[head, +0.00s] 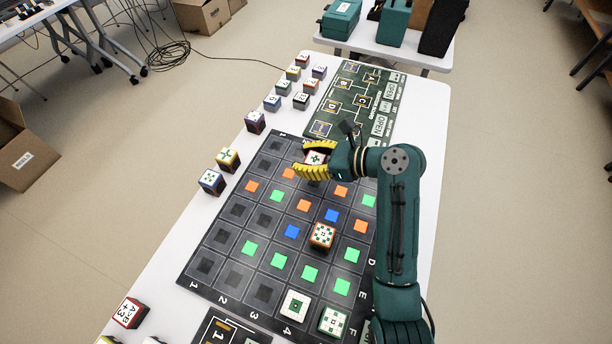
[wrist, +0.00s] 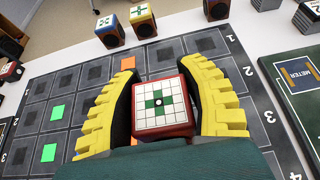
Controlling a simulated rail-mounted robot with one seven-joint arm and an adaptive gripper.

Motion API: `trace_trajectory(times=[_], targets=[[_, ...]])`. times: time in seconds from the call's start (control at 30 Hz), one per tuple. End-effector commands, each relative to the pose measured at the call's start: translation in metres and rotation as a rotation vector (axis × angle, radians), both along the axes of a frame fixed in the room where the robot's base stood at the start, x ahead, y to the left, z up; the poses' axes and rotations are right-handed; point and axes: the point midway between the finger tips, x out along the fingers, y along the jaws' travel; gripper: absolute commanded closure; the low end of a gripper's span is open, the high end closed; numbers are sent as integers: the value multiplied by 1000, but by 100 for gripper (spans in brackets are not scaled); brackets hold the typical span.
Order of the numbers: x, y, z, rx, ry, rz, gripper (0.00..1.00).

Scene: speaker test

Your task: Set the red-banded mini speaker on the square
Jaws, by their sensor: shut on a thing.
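My gripper (head: 301,158) is shut on a small cube-shaped speaker (head: 316,158) near the back of the dark grid board (head: 215,285). In the wrist view the speaker (wrist: 162,108) has red sides and a white gridded top with a green cross and a dark centre dot. The yellow fingers (wrist: 162,85) press its left and right sides. It looks upright; its underside and its clearance from the board are hidden. The board carries orange (head: 304,205), green (head: 279,261) and blue (head: 332,215) squares; which one is meant cannot be told.
An orange-sided cube (head: 322,235) stands on the board, with two white-topped cubes (head: 296,305) (head: 334,321) near its front edge. Several cubes, including a yellow one (head: 228,159) and a blue one (head: 211,181), line the table's left side. A green panel (head: 350,105) lies behind the board.

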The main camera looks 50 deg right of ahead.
Motion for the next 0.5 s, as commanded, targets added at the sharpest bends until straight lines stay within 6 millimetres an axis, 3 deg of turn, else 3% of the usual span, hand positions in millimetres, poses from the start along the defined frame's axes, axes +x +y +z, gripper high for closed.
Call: trace_trajectory(times=[0.2, 0.5], targets=[[0, 0, -44, 0, -1, -1, 96], [0, 0, -44, -1, -1, -1, 96]])
